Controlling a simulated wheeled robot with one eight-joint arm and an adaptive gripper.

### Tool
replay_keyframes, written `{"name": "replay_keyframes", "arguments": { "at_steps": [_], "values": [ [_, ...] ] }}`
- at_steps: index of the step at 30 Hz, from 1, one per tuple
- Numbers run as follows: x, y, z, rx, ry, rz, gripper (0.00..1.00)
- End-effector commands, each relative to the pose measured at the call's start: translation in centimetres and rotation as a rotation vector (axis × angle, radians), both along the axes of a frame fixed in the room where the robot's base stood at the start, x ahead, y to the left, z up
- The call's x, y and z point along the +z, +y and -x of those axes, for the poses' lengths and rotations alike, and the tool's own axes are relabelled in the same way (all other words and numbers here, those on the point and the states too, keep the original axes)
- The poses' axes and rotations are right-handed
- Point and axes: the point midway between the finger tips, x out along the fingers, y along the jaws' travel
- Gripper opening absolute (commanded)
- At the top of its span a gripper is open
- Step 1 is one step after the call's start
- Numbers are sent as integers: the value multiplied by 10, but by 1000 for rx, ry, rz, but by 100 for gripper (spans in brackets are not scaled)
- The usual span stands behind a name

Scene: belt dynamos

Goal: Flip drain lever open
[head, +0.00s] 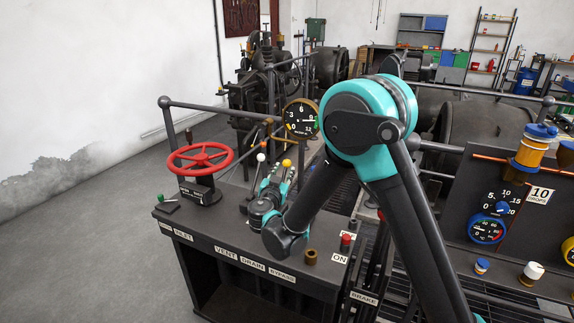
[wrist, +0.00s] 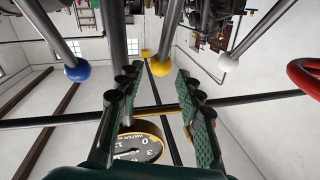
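The console front carries the labels INLET, VENT, DRAIN and BYPASS. The yellow-knobbed lever (head: 287,163) stands over the DRAIN label, between its neighbours, so I take it as the drain lever. In the wrist view its yellow knob (wrist: 163,57) shows at the gap between my fingertips, seemingly just beyond them; contact cannot be told. My gripper (head: 280,178) is open around that line, and its green pads show in the wrist view (wrist: 157,78). The arm and gripper hide the lever's lower part in the head view.
A white-knobbed lever (head: 261,157) stands close left. A blue-knobbed lever (wrist: 77,70) is on the other side. A red handwheel (head: 200,158) and a round gauge (head: 301,117) are nearby. A brass cup (head: 311,257) and a red button (head: 346,240) sit at the console's right.

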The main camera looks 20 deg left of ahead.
Motion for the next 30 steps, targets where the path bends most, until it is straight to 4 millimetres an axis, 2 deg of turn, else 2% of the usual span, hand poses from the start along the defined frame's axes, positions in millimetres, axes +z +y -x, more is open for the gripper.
{"name": "replay_keyframes", "arguments": {
  "at_steps": [3, 9, 15, 22, 30],
  "values": [
    [0, 2, -23, -3, 1, 0, 36],
    [0, 6, -46, -1, 0, 0, 36],
    [0, 6, -54, -1, 0, 0, 36],
    [0, 7, -54, 0, 0, 0, 36],
    [0, 7, -54, 0, 0, 0, 3]
  ]
}}
